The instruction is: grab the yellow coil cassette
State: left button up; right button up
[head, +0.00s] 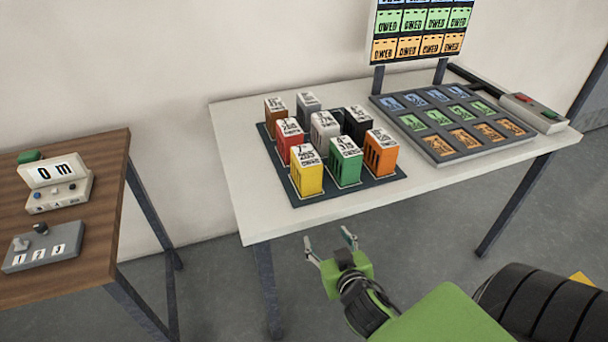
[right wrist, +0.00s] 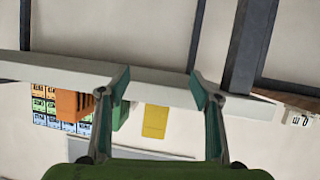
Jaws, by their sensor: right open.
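The yellow coil cassette (head: 308,178) stands upright at the front left corner of a dark mat (head: 376,186) on the white table. It also shows in the right wrist view (right wrist: 155,121), between my fingers in the picture but beyond them. My right gripper (head: 329,242) is open and empty, in front of the table's front edge and apart from the cassette. In the right wrist view the open fingers (right wrist: 160,85) frame the table edge, with the scene upside down. My left gripper is not in view.
Green (head: 345,165), orange (head: 380,155) and red (head: 289,140) cassettes stand close by with several others on the mat. A slotted grey panel (head: 447,150) lies to the right. A wooden table (head: 95,220) with control boxes stands at left. The white table's front left area is bare.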

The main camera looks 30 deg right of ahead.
notch_tip(320, 180, up, 6)
jog(key=d+r+t, duration=0.1)
jog(key=d+t, duration=0.1)
jog(key=t, duration=0.3)
send_near(312, 174)
jog(key=w, duration=0.1)
jog(key=shift+y, duration=0.3)
jog(key=p+x, duration=0.1)
jog(key=x, duration=0.3)
jog(key=p+x, duration=0.1)
jog(key=x, duration=0.3)
jog(key=shift+w+d, duration=0.1)
jog(key=shift+d, duration=0.2)
jog(key=p+x, duration=0.1)
jog(key=x, duration=0.3)
jog(key=shift+w+d, duration=0.2)
jog(key=shift+w, duration=0.05)
jog(key=shift+w+d, duration=0.1)
jog(key=shift+w, duration=0.35)
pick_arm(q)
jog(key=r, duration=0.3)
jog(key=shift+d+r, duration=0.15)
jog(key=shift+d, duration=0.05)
pick_arm(e)
jog(key=shift+s, duration=0.1)
grip_shut()
jog(key=shift+r, duration=0.1)
